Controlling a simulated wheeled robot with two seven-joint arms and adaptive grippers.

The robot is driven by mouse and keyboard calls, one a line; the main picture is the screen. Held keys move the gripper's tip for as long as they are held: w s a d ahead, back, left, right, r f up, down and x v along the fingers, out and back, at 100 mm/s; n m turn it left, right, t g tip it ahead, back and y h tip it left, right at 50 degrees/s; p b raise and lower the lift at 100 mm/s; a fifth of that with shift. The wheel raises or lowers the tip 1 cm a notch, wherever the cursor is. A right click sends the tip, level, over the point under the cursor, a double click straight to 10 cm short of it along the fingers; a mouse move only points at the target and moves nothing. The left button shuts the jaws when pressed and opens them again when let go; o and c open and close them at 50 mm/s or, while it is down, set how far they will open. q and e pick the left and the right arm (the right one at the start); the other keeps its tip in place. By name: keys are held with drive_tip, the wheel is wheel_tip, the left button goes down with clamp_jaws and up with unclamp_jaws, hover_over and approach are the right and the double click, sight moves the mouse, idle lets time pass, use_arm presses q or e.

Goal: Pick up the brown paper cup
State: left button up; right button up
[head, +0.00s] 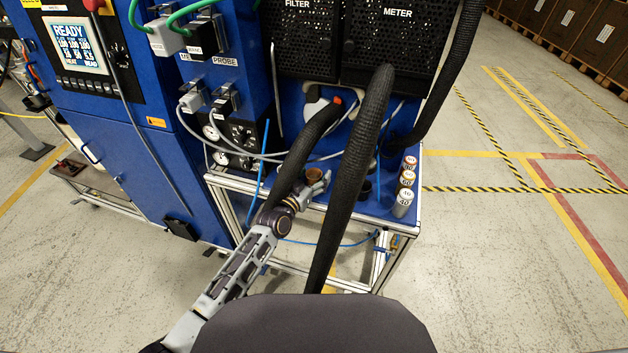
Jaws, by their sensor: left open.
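The small brown paper cup (314,175) stands on the blue-topped bench, near the middle of the head view. My left arm comes in from the lower left, and its gripper (314,189) is right at the cup, on its near side. The jaws are open. The gripper covers the lower part of the cup, and I cannot tell whether the fingers are around it or touching it. My right gripper is out of view.
Thick black hoses (352,165) hang in front of the bench, just right of the cup. Several labelled canisters (403,203) stand at the bench's right edge (413,217). A blue machine cabinet (160,150) stands to the left. The floor at right is clear.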

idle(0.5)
use_arm(q)
drive_tip(key=c, duration=1.1)
